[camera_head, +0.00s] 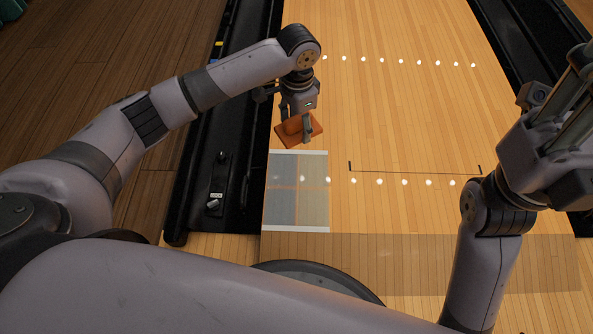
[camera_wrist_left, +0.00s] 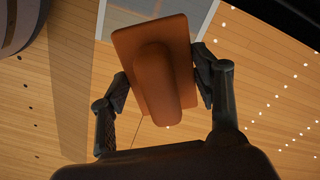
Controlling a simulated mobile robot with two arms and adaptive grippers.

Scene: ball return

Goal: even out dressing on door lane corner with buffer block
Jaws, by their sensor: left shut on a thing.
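The buffer block (camera_head: 289,132) is an orange-brown plate with a raised rounded grip. My left gripper (camera_head: 296,125) is shut on the grip and holds the block just beyond the far edge of the corner patch. In the left wrist view the block (camera_wrist_left: 152,50) sits between the two fingers, its grip pointing toward the camera. The patch (camera_head: 280,206) is a grey rectangle with a darker left half, a paler right half and whitish strips at its far and near edges. It also shows in the left wrist view (camera_wrist_left: 125,12). My right gripper (camera_head: 570,100) is partly cut off at the right edge.
A black gutter (camera_head: 215,140) runs along the left of the lane, with a small labelled fitting (camera_head: 215,190) on it. The pale wooden lane (camera_head: 400,120) is clear, with rows of bright spots. A darker wooden band (camera_head: 420,260) crosses the near end.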

